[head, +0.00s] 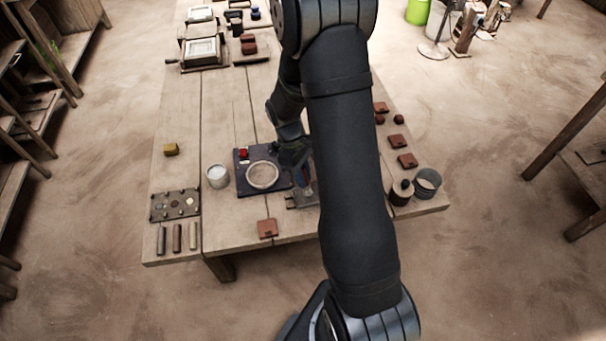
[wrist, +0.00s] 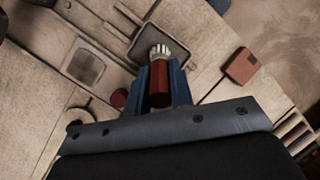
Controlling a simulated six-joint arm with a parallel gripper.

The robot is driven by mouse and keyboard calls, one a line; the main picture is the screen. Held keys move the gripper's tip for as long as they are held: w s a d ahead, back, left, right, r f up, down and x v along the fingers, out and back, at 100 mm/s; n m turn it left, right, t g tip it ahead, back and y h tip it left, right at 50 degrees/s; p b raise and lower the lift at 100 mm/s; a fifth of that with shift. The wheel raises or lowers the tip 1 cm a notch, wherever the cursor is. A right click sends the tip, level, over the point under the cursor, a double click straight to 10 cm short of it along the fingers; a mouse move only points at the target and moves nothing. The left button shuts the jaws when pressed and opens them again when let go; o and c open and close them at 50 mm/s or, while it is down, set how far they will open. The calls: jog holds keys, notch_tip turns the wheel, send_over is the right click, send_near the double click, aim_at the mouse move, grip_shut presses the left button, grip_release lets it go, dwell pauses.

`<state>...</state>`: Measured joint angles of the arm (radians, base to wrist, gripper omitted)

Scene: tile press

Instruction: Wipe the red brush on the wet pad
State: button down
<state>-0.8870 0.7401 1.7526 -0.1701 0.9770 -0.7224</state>
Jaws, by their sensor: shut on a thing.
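My gripper (wrist: 161,72) is shut on the red brush (wrist: 159,86), whose pale bristles (wrist: 160,52) point away from the jaws. In the wrist view, the bristles appear over a flat grey pad with a dark rim (wrist: 143,45), likely the wet pad. I cannot tell if they touch it. In the head view, my gripper (head: 306,188) is low over the table, just right of the dark board; my arm hides much of what lies there. A dark, flat piece (head: 293,202) shows beside it.
A pale round dish (head: 262,176) and a small red item (head: 243,154) sit on the dark board (head: 243,186). A white cup (head: 217,176) stands to its left. A red tile (head: 267,228) lies near the front edge. More tiles (head: 408,160) lie on the right.

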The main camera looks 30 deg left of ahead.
jog(key=shift+f, duration=0.7)
dwell(1.3)
jog(key=shift+r, duration=0.1)
jog(key=shift+r, duration=3.45)
